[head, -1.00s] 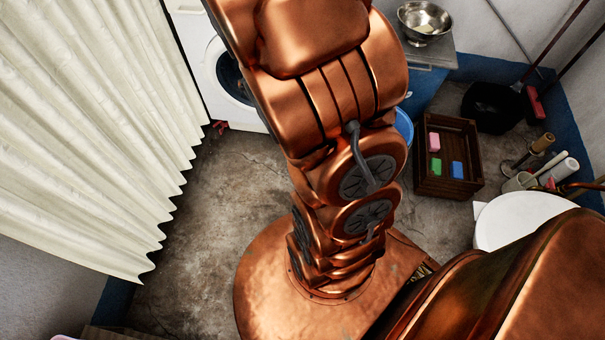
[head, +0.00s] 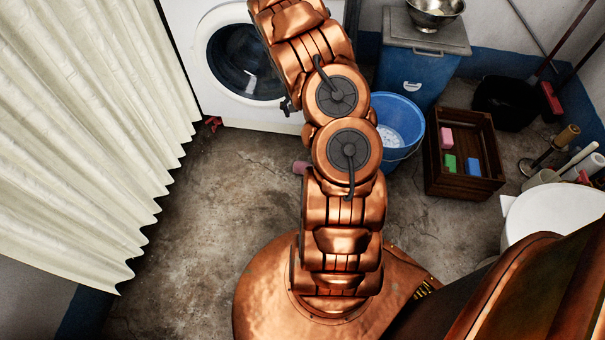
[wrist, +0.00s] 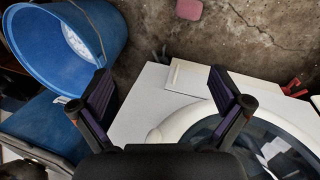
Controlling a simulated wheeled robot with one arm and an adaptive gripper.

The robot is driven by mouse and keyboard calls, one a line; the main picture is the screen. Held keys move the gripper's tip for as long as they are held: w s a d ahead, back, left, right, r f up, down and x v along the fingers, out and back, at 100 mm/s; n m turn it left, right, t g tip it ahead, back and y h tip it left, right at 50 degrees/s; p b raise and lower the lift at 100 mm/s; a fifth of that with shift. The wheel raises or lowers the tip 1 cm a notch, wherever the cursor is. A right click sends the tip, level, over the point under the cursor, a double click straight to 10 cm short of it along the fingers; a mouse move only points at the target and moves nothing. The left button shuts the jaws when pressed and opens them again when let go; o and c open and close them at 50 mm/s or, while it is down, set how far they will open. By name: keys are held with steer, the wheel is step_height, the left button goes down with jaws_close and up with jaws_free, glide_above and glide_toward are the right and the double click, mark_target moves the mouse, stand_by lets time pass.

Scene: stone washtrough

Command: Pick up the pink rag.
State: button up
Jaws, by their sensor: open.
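A small dull-pink piece lies on the floor, partly hidden by my arm in the head view (head: 300,167). It is cut by the top edge of the wrist view (wrist: 189,8). I cannot tell for sure that it is the pink rag. My gripper (wrist: 163,98) is open and empty in the wrist view, its two fingers wide apart in front of the washing machine's white front. The pink piece is beyond the fingers, apart from them. In the head view I cannot make out the gripper's fingers.
The washing machine (head: 215,106) stands at the back. A blue bucket (head: 403,112) stands right of my arm, and a dark crate (head: 461,187) with pink, green and blue blocks is farther right. A small red thing (head: 213,123) is by the curtain (head: 100,150). Floor left of my arm is clear.

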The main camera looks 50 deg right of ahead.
step_height(320, 180, down, 18)
steer(key=d+m+y+b, duration=0.1)
steer(key=d+b, duration=0.1)
steer(key=b, duration=0.3)
steer(key=m+t+b, duration=0.1)
steer(key=t+b, duration=0.1)
steer(key=b, duration=0.2)
glide_above(299, 166)
steer(key=d, duration=0.2)
steer(key=shift+y, duration=0.4)
step_height(299, 166, down, 12)
steer(key=shift+w+d+r, duration=0.1)
steer(key=shift+d+r, duration=0.05)
step_height(299, 166, down, 2)
steer(key=shift+f+b, duration=0.2)
steer(key=shift+b, duration=0.45)
steer(key=shift+d+f+b, duration=0.2)
steer(key=shift+f+b, duration=1.6)
steer(key=shift+f, duration=0.95)
steer(key=shift+r, duration=0.1)
steer(key=shift+c, duration=0.4)
steer(key=c, duration=0.9)
steer(key=shift+o, duration=0.2)
